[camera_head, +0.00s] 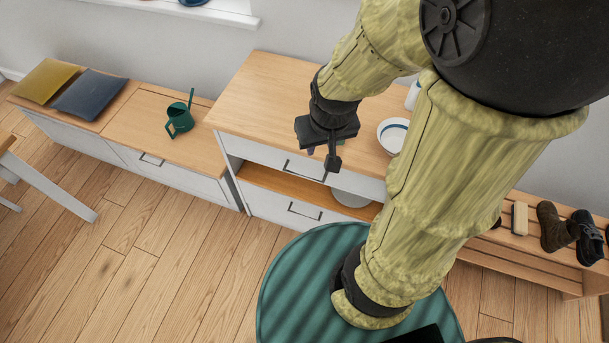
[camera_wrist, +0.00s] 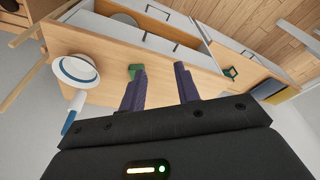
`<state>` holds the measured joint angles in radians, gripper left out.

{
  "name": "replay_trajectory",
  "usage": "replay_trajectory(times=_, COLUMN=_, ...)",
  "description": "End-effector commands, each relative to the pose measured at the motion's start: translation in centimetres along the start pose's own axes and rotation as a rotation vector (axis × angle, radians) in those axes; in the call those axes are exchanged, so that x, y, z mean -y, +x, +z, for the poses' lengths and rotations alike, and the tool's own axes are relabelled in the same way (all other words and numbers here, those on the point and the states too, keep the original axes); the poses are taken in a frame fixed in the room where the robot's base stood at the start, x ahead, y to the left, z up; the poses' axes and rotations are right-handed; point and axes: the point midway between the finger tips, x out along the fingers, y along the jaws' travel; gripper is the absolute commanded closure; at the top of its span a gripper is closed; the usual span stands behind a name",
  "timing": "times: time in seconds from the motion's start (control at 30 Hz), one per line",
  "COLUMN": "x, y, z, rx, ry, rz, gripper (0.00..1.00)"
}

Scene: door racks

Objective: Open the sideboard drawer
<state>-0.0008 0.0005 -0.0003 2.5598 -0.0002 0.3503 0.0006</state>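The sideboard (camera_head: 262,84) has a wooden top and white drawers, with an open shelf between them. The upper drawer (camera_head: 262,152) looks shut and has a dark bar handle (camera_head: 303,170). The lower drawer (camera_head: 270,207) also looks shut, with a similar handle (camera_head: 305,211). In the wrist view the handles show near the top, the nearer one (camera_wrist: 158,40) beyond the fingertips. My gripper (camera_head: 333,163) hangs over the sideboard's front part, covering part of the upper drawer in the head view. In the wrist view my gripper (camera_wrist: 159,80) is open, with nothing between its fingers.
A white bowl (camera_head: 393,134) with a blue band stands on the top, right of my gripper. A small green object (camera_wrist: 135,70) lies near one finger. A green watering can (camera_head: 180,120) stands on the bench at left. Floor before the sideboard's left is clear.

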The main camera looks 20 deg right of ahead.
Motion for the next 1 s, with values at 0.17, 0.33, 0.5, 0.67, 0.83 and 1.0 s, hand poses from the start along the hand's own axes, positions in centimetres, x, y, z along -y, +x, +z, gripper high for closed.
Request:
replay_trajectory(times=0.17, x=0.7, y=2.4, z=0.4, rx=0.051, ry=-0.01, rz=0.002, gripper=0.68)
replay_trajectory(times=0.33, x=2.1, y=8.2, z=1.7, rx=0.19, ry=-0.039, rz=0.039, gripper=0.68)
replay_trajectory(times=0.5, x=3.5, y=15.0, z=3.5, rx=0.343, ry=-0.081, rz=0.146, gripper=0.68)
replay_trajectory(times=0.67, x=4.2, y=20.8, z=5.3, rx=0.451, ry=-0.128, rz=0.302, gripper=0.68)
replay_trajectory(times=0.83, x=4.5, y=26.4, z=6.7, rx=0.507, ry=-0.189, rz=0.514, gripper=0.68)
replay_trajectory(times=1.0, x=4.7, y=31.2, z=7.4, rx=0.491, ry=-0.259, rz=0.759, gripper=0.68)
